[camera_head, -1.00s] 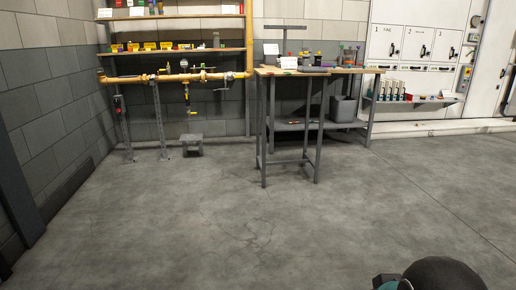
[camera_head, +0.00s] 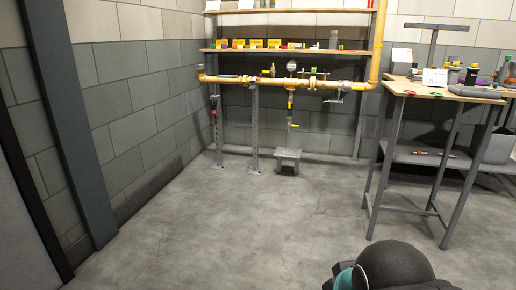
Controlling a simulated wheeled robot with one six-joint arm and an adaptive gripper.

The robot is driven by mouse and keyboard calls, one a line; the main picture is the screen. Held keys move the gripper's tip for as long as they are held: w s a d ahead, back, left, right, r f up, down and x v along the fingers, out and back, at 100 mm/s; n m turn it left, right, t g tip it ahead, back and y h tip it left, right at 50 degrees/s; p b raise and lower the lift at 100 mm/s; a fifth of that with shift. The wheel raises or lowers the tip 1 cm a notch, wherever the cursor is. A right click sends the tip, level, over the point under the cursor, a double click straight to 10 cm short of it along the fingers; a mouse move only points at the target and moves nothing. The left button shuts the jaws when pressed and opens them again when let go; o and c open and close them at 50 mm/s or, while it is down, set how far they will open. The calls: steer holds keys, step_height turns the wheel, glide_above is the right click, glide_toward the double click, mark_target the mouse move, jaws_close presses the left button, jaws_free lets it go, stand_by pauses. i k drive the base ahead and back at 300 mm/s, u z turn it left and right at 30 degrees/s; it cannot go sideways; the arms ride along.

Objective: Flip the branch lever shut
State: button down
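A yellow gas pipe (camera_head: 235,80) runs level along the back wall, held on grey posts. Near its middle a thin branch drops below a round gauge (camera_head: 291,66). A yellow piece (camera_head: 290,104) sits upright on the branch. Lower down, a small yellow lever (camera_head: 295,126) sticks out to the right, slightly tilted. I cannot tell for certain which of these is the branch lever. My gripper is not in view; only a dark rounded part of my arm with a teal ring shows at the bottom right. The pipe is well away across the floor.
A small grey stool (camera_head: 287,158) stands under the branch. A workbench (camera_head: 440,90) with legs and loose items stands to the right. Shelves (camera_head: 290,50) hang above the pipe. A dark column (camera_head: 65,120) stands at the left wall. The floor between is clear.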

mark_target(346, 88)
steer(key=u, duration=0.05)
steer(key=i, duration=1.9)
steer(key=z, duration=0.7)
steer(key=i, duration=1.8)
steer(key=z, duration=0.9)
steer(key=i, duration=0.5)
steer(key=z, duration=0.2)
